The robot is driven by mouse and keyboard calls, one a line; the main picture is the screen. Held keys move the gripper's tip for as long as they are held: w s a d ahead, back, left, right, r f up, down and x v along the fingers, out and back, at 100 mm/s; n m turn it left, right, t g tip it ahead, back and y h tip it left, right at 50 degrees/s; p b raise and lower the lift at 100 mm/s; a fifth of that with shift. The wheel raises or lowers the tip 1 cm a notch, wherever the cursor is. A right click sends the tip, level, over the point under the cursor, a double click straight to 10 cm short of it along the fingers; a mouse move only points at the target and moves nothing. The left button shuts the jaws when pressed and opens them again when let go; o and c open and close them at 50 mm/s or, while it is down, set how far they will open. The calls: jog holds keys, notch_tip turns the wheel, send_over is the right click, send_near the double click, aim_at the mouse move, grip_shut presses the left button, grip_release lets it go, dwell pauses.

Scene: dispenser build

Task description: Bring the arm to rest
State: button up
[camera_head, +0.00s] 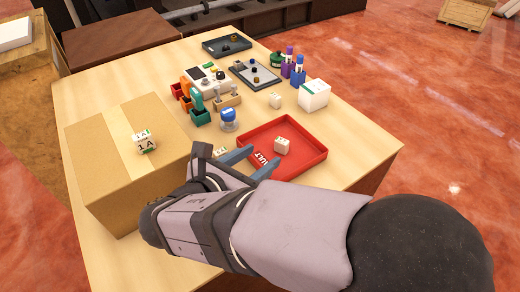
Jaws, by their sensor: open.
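My gripper (254,159) is open, with its two blue-grey fingers apart and pointing to the upper right. It appears at the left edge of the red tray (318,150), over or just beside it; the exact height cannot be told. I see nothing held between the fingers. My arm comes in from the lower right and hides part of the table's front and the tray's near left corner.
A white cube (282,146) sits in the tray. A cardboard box (100,157) at left bears a cube marked 1A (146,143). The right table edge (375,165) is clear.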

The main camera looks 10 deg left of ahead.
jog(key=d+m+p, duration=0.1)
jog(key=w+d+m+g, duration=0.1)
jog(key=d, duration=0.1)
jog(key=w+d+r+m+g+h+p, duration=0.1)
jog(key=d, duration=0.1)
jog(key=shift+d+m+p, duration=0.25)
jog(key=shift+m+p, duration=0.05)
jog(key=d+f+m+g, duration=0.1)
jog(key=d+m, duration=0.1)
jog(key=d, duration=0.1)
jog(key=s+d+f+m+g+p, duration=0.1)
jog(key=d+m+g, duration=0.1)
jog(key=d, duration=0.1)
jog(key=d+f+m+g+h+p, duration=0.1)
jog(key=d+m, duration=0.1)
jog(key=d, duration=0.2)
jog(key=shift+s+f+m+g, duration=0.3)
jog(key=shift+g, duration=0.1)
jog(key=s+d+f+m+g+y+p, duration=0.2)
jog(key=s+d+f+m+g+y, duration=0.1)
jog(key=m, duration=0.7)
jog(key=s+d+f+m+g+y+p, duration=0.2)
jog(key=s+d+f+m+y, duration=0.1)
jog(key=m, duration=0.8)
jog(key=s+d+y, duration=0.1)
jog(key=s+d, duration=0.1)
jog(key=s, duration=0.1)
jog(key=shift+s+g+p, duration=0.25)
jog(key=shift+g+p, duration=0.05)
jog(key=shift+g, duration=0.1)
